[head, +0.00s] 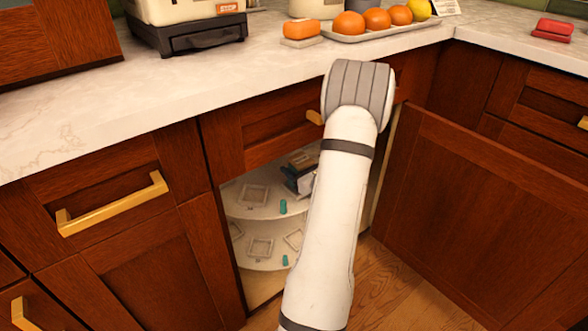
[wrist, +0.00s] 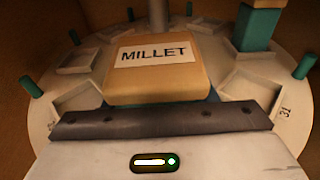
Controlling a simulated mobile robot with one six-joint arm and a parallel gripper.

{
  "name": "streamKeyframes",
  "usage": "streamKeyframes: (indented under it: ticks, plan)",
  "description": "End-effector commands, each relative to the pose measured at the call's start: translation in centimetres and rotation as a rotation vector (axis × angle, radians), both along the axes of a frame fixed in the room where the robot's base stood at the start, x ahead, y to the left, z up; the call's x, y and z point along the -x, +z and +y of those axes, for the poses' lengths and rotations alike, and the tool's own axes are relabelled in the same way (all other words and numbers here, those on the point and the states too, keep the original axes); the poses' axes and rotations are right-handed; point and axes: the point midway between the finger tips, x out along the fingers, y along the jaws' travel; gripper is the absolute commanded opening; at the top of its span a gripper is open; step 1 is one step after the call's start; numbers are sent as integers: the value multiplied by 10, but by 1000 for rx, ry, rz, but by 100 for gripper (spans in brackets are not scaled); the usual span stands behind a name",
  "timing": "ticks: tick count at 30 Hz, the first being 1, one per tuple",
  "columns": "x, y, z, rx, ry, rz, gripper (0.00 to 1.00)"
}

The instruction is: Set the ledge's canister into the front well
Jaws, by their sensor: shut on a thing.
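A tan-topped canister labelled MILLET (wrist: 155,85) fills the middle of the wrist view, directly beyond the dark jaw edge of my gripper (wrist: 160,122). My gripper is shut on it. The canister is over the pale round shelf (wrist: 42,110), which carries shallow square wells, such as one at the left (wrist: 75,97) and one at the right (wrist: 258,82). The canister's base and the shelf under it are hidden, so I cannot tell whether it touches. In the head view my gripper (head: 298,180) is small and dark inside the open corner cabinet, partly behind my arm.
A teal canister with a tan top (wrist: 258,25) stands at the right of the shelf. Teal pegs (wrist: 31,87) line the rim, and a central post (wrist: 158,15) rises behind. The head view shows a lower shelf (head: 262,264) and the open cabinet door (head: 480,215) at the right.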

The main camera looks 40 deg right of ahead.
Motion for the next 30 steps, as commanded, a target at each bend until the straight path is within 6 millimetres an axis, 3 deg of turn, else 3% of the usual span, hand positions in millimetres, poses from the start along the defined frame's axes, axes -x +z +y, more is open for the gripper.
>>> streamKeyframes:
  ticks: [26, 27, 30]
  plan:
    - [0, -11, 0, 1, 0, -1, 1]
    - [0, -10, 0, 1, 0, -1, 55]
    - [0, -10, 0, 1, 0, -1, 63]
